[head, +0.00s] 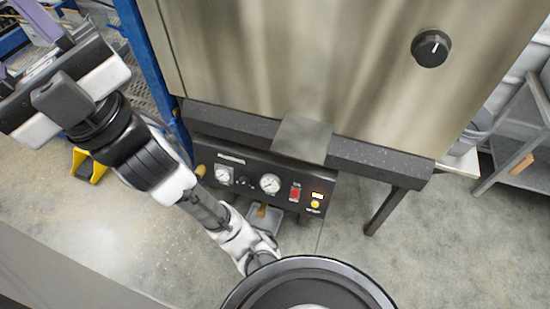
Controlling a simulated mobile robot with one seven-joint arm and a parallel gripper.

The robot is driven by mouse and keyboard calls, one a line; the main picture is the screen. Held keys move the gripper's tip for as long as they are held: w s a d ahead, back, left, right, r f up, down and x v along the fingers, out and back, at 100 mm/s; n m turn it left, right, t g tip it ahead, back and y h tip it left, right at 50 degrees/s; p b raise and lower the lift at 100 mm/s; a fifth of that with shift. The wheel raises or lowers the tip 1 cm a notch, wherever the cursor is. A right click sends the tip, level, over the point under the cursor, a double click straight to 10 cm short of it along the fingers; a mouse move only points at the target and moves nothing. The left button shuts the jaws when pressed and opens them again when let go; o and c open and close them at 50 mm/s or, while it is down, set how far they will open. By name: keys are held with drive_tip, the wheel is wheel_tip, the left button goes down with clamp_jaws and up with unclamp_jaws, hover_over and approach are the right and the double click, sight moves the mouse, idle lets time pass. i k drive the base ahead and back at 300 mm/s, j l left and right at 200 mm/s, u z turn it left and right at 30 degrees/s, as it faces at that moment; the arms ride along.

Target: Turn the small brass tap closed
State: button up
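A small brass fitting (262,210) shows under the black control panel (262,186), above a small grey tray. It looks like a tap, but it is too small to tell how its handle is turned. A second brass-coloured piece (200,170) sits at the panel's left end, close behind my arm in the picture. My gripper (62,85) is at the upper left, apart from both brass pieces. Its fingertips do not show clearly, so I cannot tell whether it is open or shut. I see nothing held in it.
The panel carries two gauges (269,183), a red switch (295,192) and a yellow button (315,204). Above is a large metal hopper (300,60) with a black knob (430,47). A dark leg (382,211) stands at right.

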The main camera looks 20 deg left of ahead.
sight(259, 213)
drive_tip(key=k+u, duration=0.25)
drive_tip(key=k, duration=0.2)
drive_tip(key=k+j+u, duration=0.25)
drive_tip(key=k, duration=0.2)
drive_tip(key=i+l+u, duration=0.1)
drive_tip(key=l, duration=0.25)
drive_tip(key=i, duration=0.1)
